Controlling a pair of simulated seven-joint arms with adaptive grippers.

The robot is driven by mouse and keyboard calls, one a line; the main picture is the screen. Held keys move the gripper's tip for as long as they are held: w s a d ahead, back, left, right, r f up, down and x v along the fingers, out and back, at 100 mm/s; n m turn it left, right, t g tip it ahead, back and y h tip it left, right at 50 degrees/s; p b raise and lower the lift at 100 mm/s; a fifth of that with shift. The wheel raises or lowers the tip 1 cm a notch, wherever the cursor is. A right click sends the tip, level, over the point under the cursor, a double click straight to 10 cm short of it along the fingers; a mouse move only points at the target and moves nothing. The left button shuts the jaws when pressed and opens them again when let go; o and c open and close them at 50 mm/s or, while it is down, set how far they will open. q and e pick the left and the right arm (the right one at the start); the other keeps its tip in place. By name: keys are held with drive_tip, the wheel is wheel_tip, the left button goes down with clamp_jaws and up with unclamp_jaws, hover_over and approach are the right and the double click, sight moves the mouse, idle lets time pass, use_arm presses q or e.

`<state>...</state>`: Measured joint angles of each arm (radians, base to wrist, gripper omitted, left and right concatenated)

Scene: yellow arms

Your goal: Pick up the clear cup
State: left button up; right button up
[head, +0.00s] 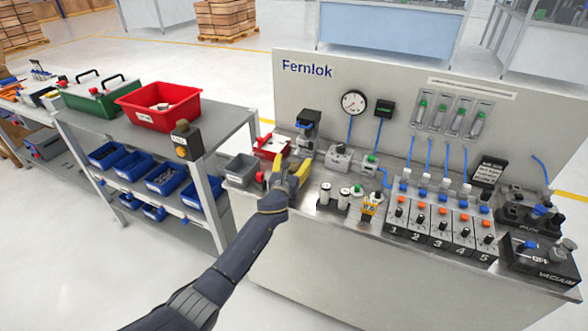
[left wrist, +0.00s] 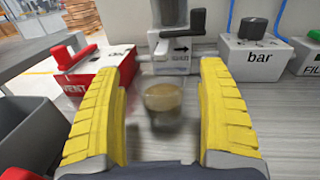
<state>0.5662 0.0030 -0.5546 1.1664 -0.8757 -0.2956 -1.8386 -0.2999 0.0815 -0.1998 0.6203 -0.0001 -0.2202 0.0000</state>
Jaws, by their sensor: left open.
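A small round see-through brownish cup (left wrist: 167,103) stands on the metal bench top in the left wrist view, blurred. It lies between the two yellow fingers of my left gripper (left wrist: 160,85), with space on both sides. My left gripper (head: 291,170) is open, over the bench's left part in the head view, pointing toward the back panel. I cannot make out the cup in the head view, where the gripper covers that spot. My right gripper is not in view.
A red VENT box (left wrist: 95,82) stands left of the fingers, and a grey valve block (left wrist: 180,45) stands behind the cup. A grey bin (head: 241,170) is at the bench's left end. White spools (head: 334,196) and numbered switch modules (head: 440,222) stand to the right.

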use_arm(q)
drive_tip(key=shift+w+d, duration=0.1)
drive_tip(key=shift+w, duration=0.15)
drive_tip(key=shift+c, duration=0.2)
drive_tip(key=c, duration=1)
